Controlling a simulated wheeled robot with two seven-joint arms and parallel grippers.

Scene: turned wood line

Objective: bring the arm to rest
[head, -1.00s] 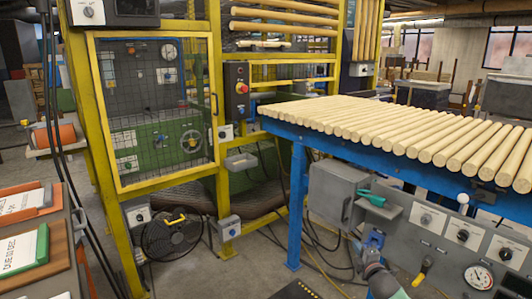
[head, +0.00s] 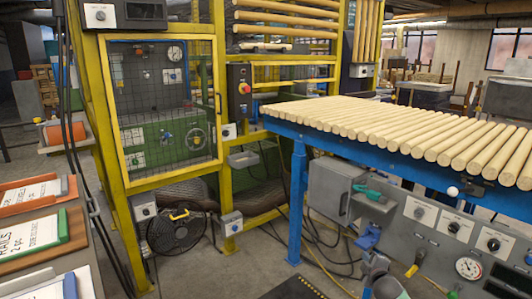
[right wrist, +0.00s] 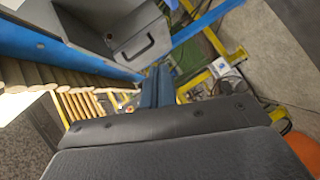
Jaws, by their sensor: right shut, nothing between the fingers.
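My right gripper (head: 367,238) shows low in the head view, right of centre, in front of the grey control panel under the blue table. Its blue fingers are together, with nothing between them. In the right wrist view the shut blue fingers (right wrist: 158,86) point away from the camera over the floor area. My left gripper is in neither view.
The blue table (head: 297,205) carries a row of pale wooden rods (head: 400,132). The grey control panel (head: 430,228) has knobs and a gauge. A yellow caged frame (head: 224,120) stands left, with a black fan (head: 176,228) on the floor. Paper trays (head: 45,195) lie far left.

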